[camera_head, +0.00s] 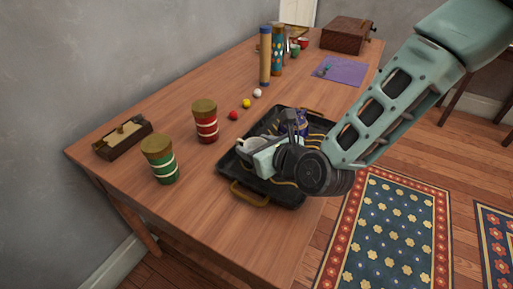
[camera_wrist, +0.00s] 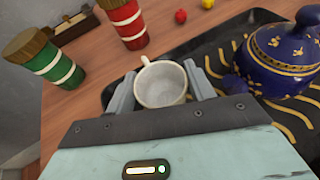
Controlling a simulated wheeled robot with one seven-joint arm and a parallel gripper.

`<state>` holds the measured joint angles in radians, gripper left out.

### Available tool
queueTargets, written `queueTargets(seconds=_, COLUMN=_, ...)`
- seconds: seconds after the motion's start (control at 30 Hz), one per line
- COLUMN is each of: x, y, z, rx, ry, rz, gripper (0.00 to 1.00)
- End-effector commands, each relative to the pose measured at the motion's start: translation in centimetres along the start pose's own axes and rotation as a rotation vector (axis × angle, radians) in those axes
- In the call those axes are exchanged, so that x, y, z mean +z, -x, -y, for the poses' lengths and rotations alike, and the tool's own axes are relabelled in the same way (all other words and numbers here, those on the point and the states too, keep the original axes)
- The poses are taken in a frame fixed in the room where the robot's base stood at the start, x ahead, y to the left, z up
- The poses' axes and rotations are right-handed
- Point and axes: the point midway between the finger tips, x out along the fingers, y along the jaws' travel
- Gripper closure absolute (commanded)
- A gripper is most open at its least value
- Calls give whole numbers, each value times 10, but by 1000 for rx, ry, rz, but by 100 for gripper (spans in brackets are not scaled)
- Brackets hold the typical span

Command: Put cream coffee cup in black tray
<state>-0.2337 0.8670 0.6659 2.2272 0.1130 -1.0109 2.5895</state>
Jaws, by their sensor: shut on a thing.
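The cream cup (camera_wrist: 161,84) is between the two fingers of my gripper (camera_wrist: 160,90) in the wrist view, with its open top facing the camera and its handle pointing away. My gripper is shut on it. In the head view my gripper (camera_head: 268,155) and the partly hidden cup (camera_head: 248,145) are over the left part of the black tray (camera_head: 232,178). I cannot tell whether the cup touches the tray's floor. The tray has gold wavy lines and brass handles. A dark blue teapot (camera_wrist: 282,58) with gold marks stands in the tray, right of the cup.
A red striped canister (camera_head: 205,122) and a green striped canister (camera_head: 160,160) stand left of the tray. Small red, yellow and white balls (camera_head: 246,103) lie behind it. A wooden box (camera_head: 122,138) is at the far left. Tall cylinders (camera_head: 265,56) stand farther back.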

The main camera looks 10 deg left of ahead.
Motion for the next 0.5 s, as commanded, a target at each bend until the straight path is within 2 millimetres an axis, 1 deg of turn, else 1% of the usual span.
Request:
queueTargets(seconds=0.03, x=-4, y=-2, z=-1, rx=1, ry=0, rz=0, gripper=70)
queueTargets(seconds=0.27, x=-4, y=-2, z=0, rx=0, ry=0, rz=1, gripper=70)
queueTargets(seconds=0.37, x=-7, y=-3, z=0, rx=0, ry=-1, rz=1, gripper=70)
queueTargets(seconds=0.4, x=-6, y=-3, z=0, rx=0, ry=0, rz=1, gripper=38)
queueTargets(seconds=0.43, x=-6, y=-2, z=0, rx=0, ry=0, rz=1, gripper=30)
queueTargets(seconds=0.47, x=-6, y=-2, z=0, rx=0, ry=0, rz=1, gripper=25)
queueTargets(seconds=0.5, x=-6, y=-2, z=0, rx=0, ry=0, rz=1, gripper=25)
